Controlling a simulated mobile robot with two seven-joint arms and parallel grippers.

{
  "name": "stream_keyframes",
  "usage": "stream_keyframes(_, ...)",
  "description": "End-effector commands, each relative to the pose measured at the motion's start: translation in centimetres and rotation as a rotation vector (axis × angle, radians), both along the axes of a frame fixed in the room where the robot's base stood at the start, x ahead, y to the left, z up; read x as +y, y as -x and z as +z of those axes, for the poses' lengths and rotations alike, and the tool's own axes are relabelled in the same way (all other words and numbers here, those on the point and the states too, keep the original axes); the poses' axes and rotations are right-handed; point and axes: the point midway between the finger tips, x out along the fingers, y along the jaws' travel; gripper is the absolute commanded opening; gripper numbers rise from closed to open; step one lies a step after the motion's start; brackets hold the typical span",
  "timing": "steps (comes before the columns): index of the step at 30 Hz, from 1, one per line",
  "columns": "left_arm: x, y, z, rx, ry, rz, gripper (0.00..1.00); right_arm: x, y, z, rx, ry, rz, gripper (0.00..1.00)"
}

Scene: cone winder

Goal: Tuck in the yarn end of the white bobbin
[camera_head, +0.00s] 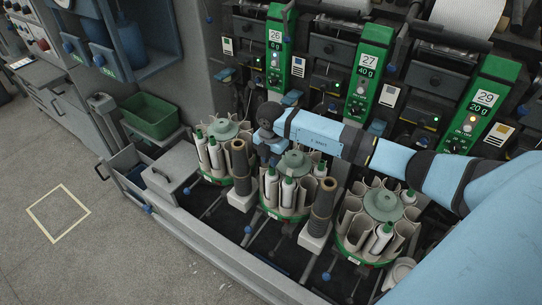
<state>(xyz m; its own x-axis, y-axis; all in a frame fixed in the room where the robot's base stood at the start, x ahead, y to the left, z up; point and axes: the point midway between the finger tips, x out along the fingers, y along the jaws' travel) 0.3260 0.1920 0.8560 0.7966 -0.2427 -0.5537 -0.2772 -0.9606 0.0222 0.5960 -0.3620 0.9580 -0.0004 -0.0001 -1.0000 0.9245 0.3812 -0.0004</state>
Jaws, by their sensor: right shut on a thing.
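My right gripper (273,164) points down over the left side of the middle round magazine (294,160). It is shut at the top of a white bobbin (270,184), which stands upright in a pocket there. The thing between the fingers is too small to make out; a yarn end cannot be seen. Two more white bobbins, one of them (287,191), stand in the same magazine. My left gripper is not in view.
Similar magazines stand at left (224,130) and right (384,204). Dark grey tubes (323,198) stand between them. Green winder panels (368,72) rise behind. A green bin (150,116) is at left. The floor in front is clear.

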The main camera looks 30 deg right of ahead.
Motion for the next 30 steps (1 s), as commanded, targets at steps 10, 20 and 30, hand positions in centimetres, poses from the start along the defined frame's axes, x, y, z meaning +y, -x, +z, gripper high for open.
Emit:
stream_keyframes(10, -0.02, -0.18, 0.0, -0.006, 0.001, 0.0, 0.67, -0.03, -0.01, -0.36, 0.0, 0.001, 0.001, 0.11)
stream_keyframes(20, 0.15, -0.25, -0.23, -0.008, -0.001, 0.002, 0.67, -0.07, -0.02, -0.83, 0.0, 0.001, 0.001, 0.11)
stream_keyframes(30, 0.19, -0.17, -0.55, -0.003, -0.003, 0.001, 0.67, -0.08, -0.02, -0.94, 0.0, 0.001, 0.001, 0.11)
